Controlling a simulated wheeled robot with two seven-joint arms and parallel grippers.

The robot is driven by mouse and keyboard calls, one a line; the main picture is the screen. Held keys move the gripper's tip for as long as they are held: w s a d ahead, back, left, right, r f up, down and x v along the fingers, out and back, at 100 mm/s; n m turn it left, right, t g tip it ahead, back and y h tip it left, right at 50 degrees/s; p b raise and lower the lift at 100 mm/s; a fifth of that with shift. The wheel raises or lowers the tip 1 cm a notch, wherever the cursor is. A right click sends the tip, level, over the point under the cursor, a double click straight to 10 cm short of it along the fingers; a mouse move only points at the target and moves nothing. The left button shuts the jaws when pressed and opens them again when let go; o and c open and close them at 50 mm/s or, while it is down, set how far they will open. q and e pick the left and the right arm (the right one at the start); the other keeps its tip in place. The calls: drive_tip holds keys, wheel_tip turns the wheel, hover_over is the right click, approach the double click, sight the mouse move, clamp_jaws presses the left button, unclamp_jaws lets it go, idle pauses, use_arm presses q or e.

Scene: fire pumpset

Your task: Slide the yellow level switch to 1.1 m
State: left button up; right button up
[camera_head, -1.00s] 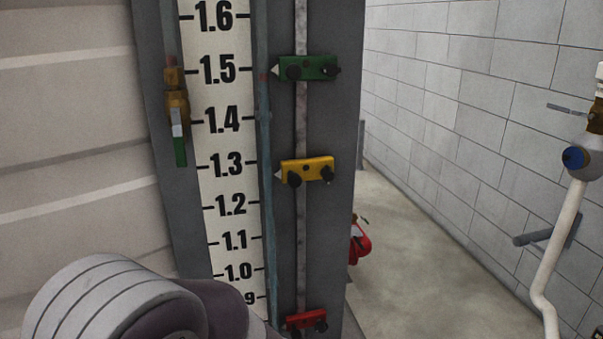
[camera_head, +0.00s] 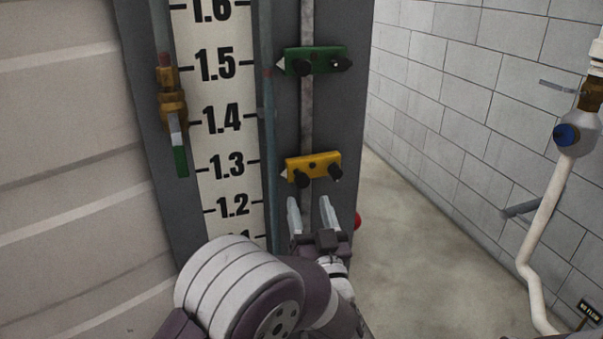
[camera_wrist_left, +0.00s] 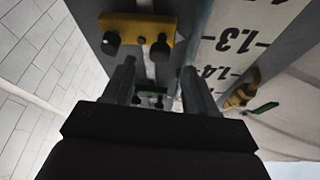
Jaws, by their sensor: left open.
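The yellow level switch (camera_head: 313,166) sits on a vertical rail (camera_head: 307,115) beside the white scale (camera_head: 222,150). Its pointer is near the 1.3 mark. My left gripper (camera_head: 311,208) is open and just below the switch in the head view, its two fingers pointing up, with nothing between them. In the left wrist view the yellow switch (camera_wrist_left: 140,34) with its two black knobs lies beyond the open fingers (camera_wrist_left: 157,85). I cannot tell whether the fingers touch it. The 1.1 mark is mostly hidden behind my left arm. My right gripper is not in view.
A green switch (camera_head: 315,61) sits higher on the same rail, near 1.5. A brass valve with a green handle (camera_head: 172,105) is left of the scale. A white pipe with a blue-capped fitting (camera_head: 567,134) stands at the right. Bare floor (camera_head: 410,240) lies right of the panel.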

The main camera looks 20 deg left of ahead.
sight(302, 185)
use_arm(q)
drive_tip(key=p+x, duration=0.1)
drive_tip(key=x, duration=0.5)
drive_tip(key=shift+p, duration=0.35)
drive_tip(key=shift+w+a+r, duration=0.15)
drive_tip(key=shift+w+a, duration=0.05)
drive_tip(key=shift+w, duration=0.25)
clamp_jaws()
wheel_tip(302, 185, down, 18)
drive_tip(key=b, duration=1.6)
unclamp_jaws()
